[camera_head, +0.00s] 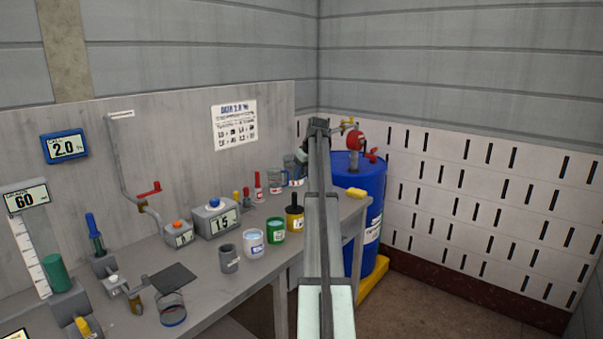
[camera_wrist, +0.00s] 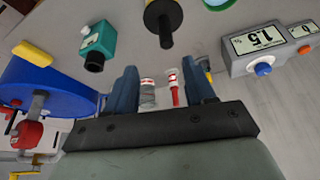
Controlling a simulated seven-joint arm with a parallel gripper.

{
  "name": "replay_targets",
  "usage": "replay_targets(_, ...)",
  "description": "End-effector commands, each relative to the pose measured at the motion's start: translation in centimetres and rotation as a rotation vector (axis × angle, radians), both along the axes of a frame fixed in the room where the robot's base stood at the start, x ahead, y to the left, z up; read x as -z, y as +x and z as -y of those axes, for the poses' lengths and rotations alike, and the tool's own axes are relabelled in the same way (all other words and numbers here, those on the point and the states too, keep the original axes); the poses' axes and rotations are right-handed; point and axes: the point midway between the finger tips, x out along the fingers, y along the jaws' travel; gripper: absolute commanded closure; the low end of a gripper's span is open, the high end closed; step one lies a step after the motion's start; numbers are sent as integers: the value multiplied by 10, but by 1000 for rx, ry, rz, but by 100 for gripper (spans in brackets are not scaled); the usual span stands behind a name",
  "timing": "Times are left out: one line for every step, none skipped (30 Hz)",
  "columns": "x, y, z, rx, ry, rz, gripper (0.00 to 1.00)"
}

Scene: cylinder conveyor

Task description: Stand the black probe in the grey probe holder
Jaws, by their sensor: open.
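A black upright stick, seemingly the black probe (camera_head: 294,199), stands in a yellow labelled cup (camera_head: 294,219) on the bench. In the wrist view the black probe (camera_wrist: 164,38) shows at the top centre, beyond my fingers. A plain grey open-topped cylinder, seemingly the grey probe holder (camera_head: 229,259), stands farther left and nearer; it looks empty, though its inside is hard to see. I cannot make it out in the wrist view. My gripper (camera_wrist: 161,88) is open, apart from the probe, with nothing held. In the head view my arm hides its fingertips.
White-blue (camera_head: 253,243) and green (camera_head: 275,231) cups stand between holder and probe. A grey display box (camera_head: 215,218) is behind them. A teal device (camera_wrist: 98,42) lies near my fingers. A blue drum (camera_head: 365,210) stands beyond the bench. Bottles and jars line the back.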

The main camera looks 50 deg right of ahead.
Motion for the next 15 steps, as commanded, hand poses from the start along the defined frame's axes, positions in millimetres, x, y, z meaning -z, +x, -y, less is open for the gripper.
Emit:
replay_targets(-4, 4, -4, -18, 2, -1, 46)
replay_targets(-4, 5, -6, -25, 4, -1, 46)
replay_targets(-4, 6, -8, -31, 6, -2, 46)
replay_targets(-3, 7, -8, -33, 6, -2, 46)
replay_targets(-1, 8, -8, -34, 7, -2, 46)
replay_targets(2, 9, -8, -33, 8, -2, 46)
replay_targets(5, 10, -8, -33, 8, -2, 46)
replay_targets(9, 11, -7, -33, 8, -2, 46)
replay_targets(13, 13, -7, -32, 8, -2, 46)
replay_targets(17, 14, -7, -32, 8, -2, 46)
replay_targets(21, 16, -6, -32, 8, -2, 46)
replay_targets(27, 18, -6, -32, 7, -3, 46)
replay_targets(32, 20, -5, -31, 7, -2, 46)
replay_targets(37, 22, -4, -31, 7, -2, 46)
replay_targets(42, 24, -4, -31, 7, -2, 46)
